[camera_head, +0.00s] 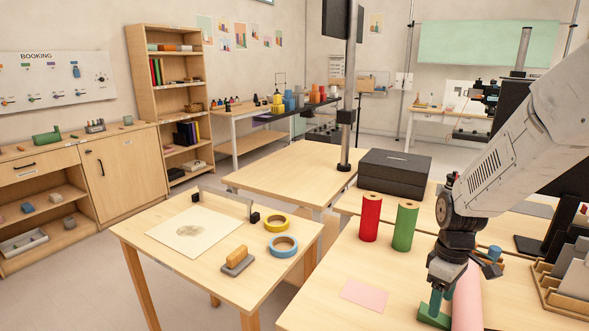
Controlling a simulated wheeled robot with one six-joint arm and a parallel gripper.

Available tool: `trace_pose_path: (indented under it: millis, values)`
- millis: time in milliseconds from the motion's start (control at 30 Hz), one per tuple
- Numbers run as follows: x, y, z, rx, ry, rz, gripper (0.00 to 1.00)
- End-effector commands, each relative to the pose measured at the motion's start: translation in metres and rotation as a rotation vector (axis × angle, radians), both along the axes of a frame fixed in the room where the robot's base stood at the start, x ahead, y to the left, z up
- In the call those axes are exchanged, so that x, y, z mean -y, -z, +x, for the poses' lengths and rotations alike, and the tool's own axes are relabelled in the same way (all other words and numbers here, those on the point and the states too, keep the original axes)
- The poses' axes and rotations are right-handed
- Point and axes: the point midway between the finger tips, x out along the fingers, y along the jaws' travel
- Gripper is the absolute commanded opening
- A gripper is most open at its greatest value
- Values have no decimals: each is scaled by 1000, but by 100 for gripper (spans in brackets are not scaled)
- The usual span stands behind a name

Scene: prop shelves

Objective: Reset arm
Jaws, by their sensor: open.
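My gripper (452,284) is at the lower right, pointing down over the near right table (330,304). A green block (433,316) with a teal upright part shows right below it. A pink cylinder (467,302) stands close beside it on the right. The jaws are open. Whether they touch the green block or the pink cylinder I cannot tell, as the gripper overlaps both. My white arm reaches in from the upper right.
A red roll (370,217) and a green roll (405,227) stand behind my gripper, left of my arm. A black box (394,174) is farther back. A pink sheet (364,295) lies flat to the left. Wooden racks (566,290) stand at right. Open floor lies left.

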Motion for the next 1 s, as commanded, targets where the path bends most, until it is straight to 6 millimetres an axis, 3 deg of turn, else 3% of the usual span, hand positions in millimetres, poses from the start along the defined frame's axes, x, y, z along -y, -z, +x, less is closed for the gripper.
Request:
trace_pose_path:
  millis: [500,800,1000]
  values:
    - [-46,-114,-125,-25,572,-89,61]
    - [-67,-155,-192,73,716,-86,61]
    - [-74,-171,-215,173,696,-53,61]
